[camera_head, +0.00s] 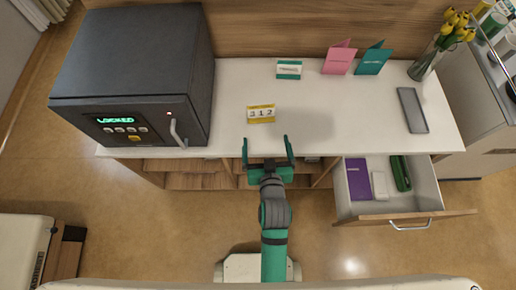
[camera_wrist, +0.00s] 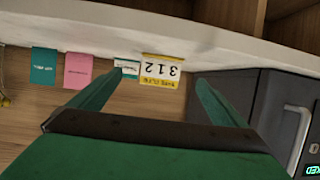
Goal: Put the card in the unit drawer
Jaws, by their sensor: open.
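A pink folded card (camera_head: 338,60) and a teal folded card (camera_head: 373,60) stand at the back of the white unit top; the pink card (camera_wrist: 78,70) and teal card (camera_wrist: 44,66) also show in the wrist view. A small teal-and-white card (camera_head: 289,69) stands to their left. I cannot tell which one the task means. The unit drawer (camera_head: 433,200) is pulled open at the right. My gripper (camera_head: 266,139) is open and empty at the unit's front edge, in front of the yellow 312 sign (camera_head: 261,114).
A dark safe (camera_head: 130,80) reading LOCKED stands at the left of the top. A grey flat device (camera_head: 412,110) lies at the right, by a vase of yellow tulips (camera_head: 424,64). The drawer holds a purple book (camera_head: 358,180), a white box (camera_head: 380,186) and a green case (camera_head: 400,174).

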